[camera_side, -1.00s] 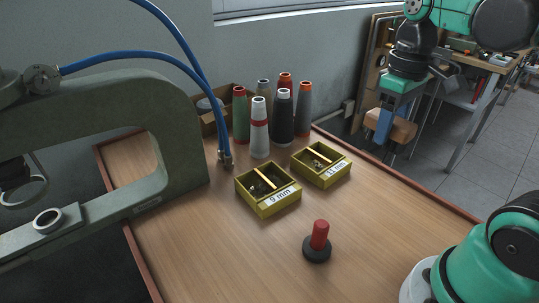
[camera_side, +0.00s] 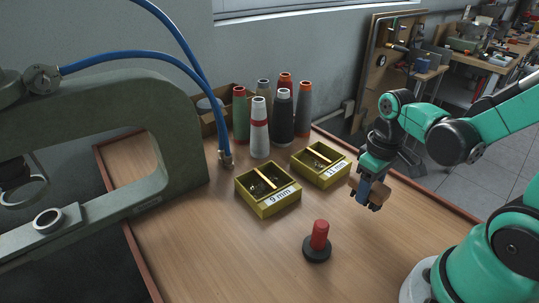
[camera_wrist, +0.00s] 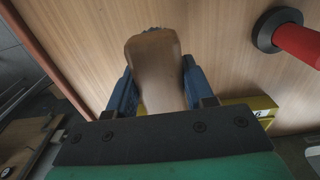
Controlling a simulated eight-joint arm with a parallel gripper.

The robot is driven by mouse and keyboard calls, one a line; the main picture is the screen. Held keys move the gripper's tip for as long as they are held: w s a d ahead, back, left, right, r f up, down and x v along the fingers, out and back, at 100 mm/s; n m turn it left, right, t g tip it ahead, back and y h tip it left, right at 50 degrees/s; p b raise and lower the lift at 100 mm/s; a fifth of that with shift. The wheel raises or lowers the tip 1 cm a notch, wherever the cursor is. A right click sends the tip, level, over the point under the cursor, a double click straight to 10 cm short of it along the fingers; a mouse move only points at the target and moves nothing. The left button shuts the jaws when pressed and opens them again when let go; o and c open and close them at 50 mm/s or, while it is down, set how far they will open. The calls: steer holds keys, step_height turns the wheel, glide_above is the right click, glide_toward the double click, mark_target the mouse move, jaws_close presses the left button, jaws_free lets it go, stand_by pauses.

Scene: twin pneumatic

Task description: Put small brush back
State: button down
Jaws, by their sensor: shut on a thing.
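The small brush (camera_side: 377,194) has a brown wooden body and is held by my gripper (camera_side: 364,194) above the right side of the wooden table, right of the 11 mm box. In the wrist view the brush (camera_wrist: 155,65) sits between the two blue fingers, and dark bristles show at its far end. My gripper (camera_wrist: 158,82) is shut on it. The brush appears clear of the tabletop. A red peg on a round black base (camera_side: 317,241) stands on the table; it also shows in the wrist view (camera_wrist: 297,42).
Two yellow boxes, labelled 9 mm (camera_side: 268,190) and 11 mm (camera_side: 321,164), hold small parts. Several thread cones (camera_side: 260,128) stand behind them by a brown carton (camera_side: 209,121). A large green machine (camera_side: 150,150) with blue hoses takes the left. The front middle of the table is mostly bare.

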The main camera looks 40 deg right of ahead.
steer(key=shift+f, duration=1.6)
steer(key=shift+c, duration=1.7)
jaws_free()
steer(key=shift+r, duration=0.15)
step_height(320, 180, up, 11)
steer(key=shift+r, duration=0.2)
steer(key=w+a+t, duration=0.5)
steer(key=a+t, duration=0.1)
steer(key=t, duration=0.1)
steer(key=shift+w+a+r, duration=0.15)
steer(key=shift+a+r, duration=0.05)
steer(key=shift+r, duration=0.15)
